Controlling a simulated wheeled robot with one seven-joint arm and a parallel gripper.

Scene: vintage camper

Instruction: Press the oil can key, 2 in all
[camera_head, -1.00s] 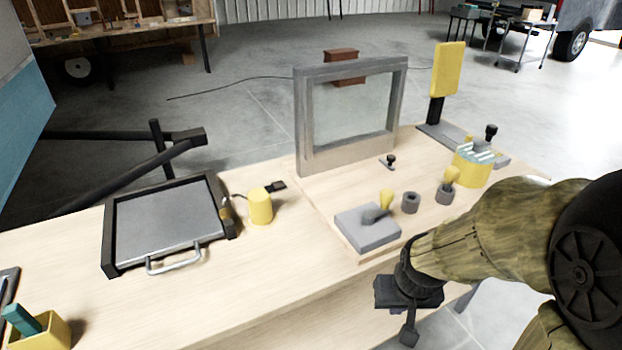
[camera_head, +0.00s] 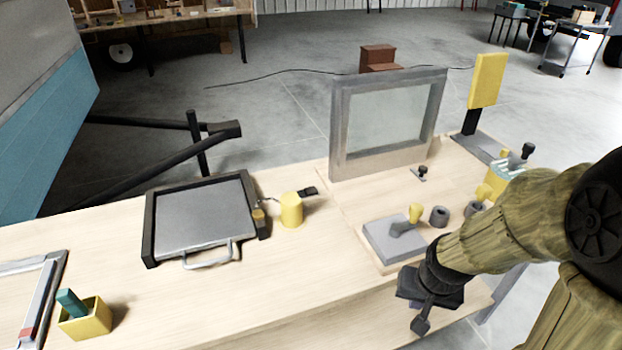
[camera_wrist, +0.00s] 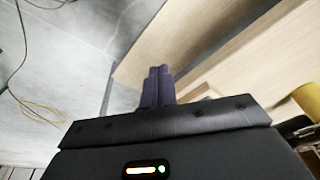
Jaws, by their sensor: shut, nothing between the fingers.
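My gripper (camera_head: 421,326) hangs in front of the workbench's front edge, below the grey block. The wrist view shows its two dark fingers (camera_wrist: 157,84) together, shut and empty, touching nothing I can see. A small yellow can (camera_head: 291,210) with a black part at its top stands on the bench, left of my gripper; I cannot tell whether it is the oil can. I cannot make out a key marked with an oil can in either view.
The workbench (camera_head: 240,296) holds a black-framed tray (camera_head: 200,215), a grey block (camera_head: 392,241) with a yellow-knobbed lever, a grey upright frame (camera_head: 338,130), a yellow paddle (camera_head: 484,80) and a yellow box (camera_head: 85,320). Its front middle is clear.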

